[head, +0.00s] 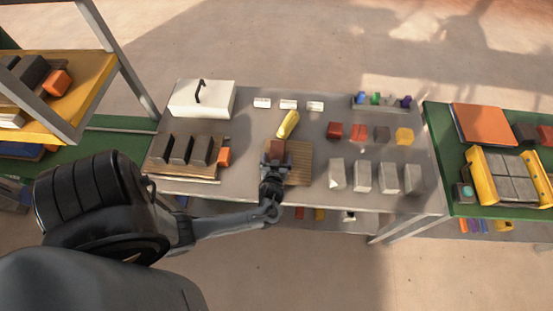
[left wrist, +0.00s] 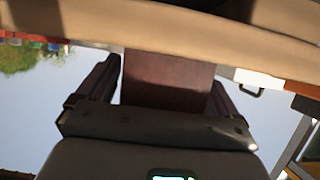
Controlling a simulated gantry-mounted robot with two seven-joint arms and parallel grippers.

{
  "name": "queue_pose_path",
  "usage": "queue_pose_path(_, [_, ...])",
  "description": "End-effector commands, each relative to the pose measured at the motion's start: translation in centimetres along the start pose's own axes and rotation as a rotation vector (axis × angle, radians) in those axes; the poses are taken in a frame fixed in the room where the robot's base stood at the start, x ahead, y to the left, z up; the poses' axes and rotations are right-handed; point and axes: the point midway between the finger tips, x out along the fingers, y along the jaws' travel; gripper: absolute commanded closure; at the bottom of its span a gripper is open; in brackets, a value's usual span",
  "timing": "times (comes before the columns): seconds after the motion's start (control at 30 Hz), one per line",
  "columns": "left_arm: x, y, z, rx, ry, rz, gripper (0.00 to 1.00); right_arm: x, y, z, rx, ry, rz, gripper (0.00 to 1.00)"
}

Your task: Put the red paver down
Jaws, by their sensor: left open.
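The red paver (head: 277,147) is at the wooden board (head: 301,172) in the middle of the table. In the left wrist view the dark red paver (left wrist: 168,82) stands between the two fingers of my left gripper (left wrist: 166,88), its far end against or near a tan wooden surface (left wrist: 200,45). My left gripper (head: 275,160) is open around the paver, with a visible gap beside the left finger. Whether the paver's far end touches the board is hard to tell. My right gripper is not in view.
A yellow object (head: 288,124) lies just behind the paver. A board with dark blocks (head: 189,150) and an orange block (head: 224,156) is to the left, a white box (head: 202,100) behind. Coloured blocks (head: 357,133) and several grey blocks (head: 362,177) stand to the right.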

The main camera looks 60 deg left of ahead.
Motion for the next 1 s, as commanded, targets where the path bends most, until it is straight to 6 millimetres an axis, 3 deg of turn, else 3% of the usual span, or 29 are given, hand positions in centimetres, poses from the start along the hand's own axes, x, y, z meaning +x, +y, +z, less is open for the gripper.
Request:
queue_pose_path(0.17, [-1.7,0.0,0.0,-0.002,-0.002,0.000,0.06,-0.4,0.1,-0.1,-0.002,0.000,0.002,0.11])
queue_pose_path(0.6, [-9.4,-0.1,-0.1,-0.002,-0.001,-0.002,0.06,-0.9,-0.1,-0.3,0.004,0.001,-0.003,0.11])
queue_pose_path(0.87, [-11.8,0.4,-0.1,-0.003,-0.025,0.017,0.06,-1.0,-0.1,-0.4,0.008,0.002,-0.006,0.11])
queue_pose_path(1.0, [-12.5,2.3,0.0,0.000,-0.146,0.104,0.06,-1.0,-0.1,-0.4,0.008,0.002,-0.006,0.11])
